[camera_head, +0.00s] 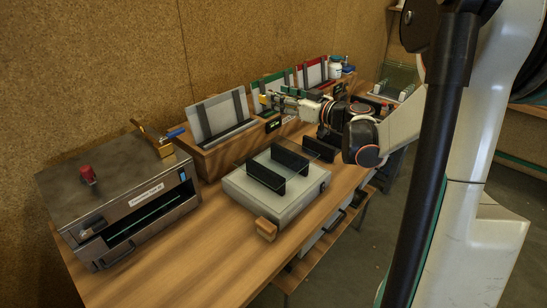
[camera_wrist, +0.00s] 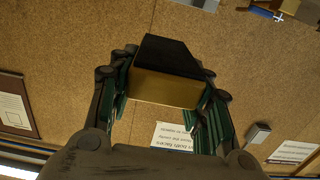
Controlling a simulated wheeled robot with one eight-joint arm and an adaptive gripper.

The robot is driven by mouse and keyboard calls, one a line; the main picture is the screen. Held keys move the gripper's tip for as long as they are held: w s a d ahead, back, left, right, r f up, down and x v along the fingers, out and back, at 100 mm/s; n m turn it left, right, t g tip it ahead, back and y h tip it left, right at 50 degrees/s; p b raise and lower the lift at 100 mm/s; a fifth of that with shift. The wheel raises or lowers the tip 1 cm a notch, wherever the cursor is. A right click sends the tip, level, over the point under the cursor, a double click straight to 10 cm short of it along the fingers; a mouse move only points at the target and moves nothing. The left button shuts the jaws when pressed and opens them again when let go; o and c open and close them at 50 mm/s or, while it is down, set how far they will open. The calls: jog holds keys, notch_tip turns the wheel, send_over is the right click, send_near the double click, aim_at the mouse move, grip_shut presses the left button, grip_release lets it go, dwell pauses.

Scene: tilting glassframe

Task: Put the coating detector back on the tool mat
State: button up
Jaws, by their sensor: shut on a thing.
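My gripper (camera_wrist: 165,95) is shut on a small block-shaped device, which I take to be the coating detector (camera_wrist: 166,84). It has a black upper part and a tan-gold face, and sits between the two green-padded fingers in the wrist view. In the head view my gripper (camera_head: 276,98) is raised above the bench, in front of the slotted wooden rack. The held device is too small there to make out clearly. I cannot clearly pick out the tool mat in either view.
The wooden rack (camera_head: 226,152) holds upright panels with grey, green and red edges. A grey box with black upright holders (camera_head: 290,200) stands in front. A metal oven-like box (camera_head: 120,200) is at left. A white bottle (camera_head: 335,69) stands behind. Bare bench (camera_head: 190,265) shows at front.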

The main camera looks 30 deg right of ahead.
aim_at(281, 160)
notch_tip(281, 160, down, 20)
jog(key=b, duration=0.7)
jog(key=shift+r, duration=0.2)
jog(key=shift+f, duration=0.2)
jog(key=o, duration=1.2)
jog(key=shift+r, duration=0.1)
jog(key=shift+o, duration=0.2)
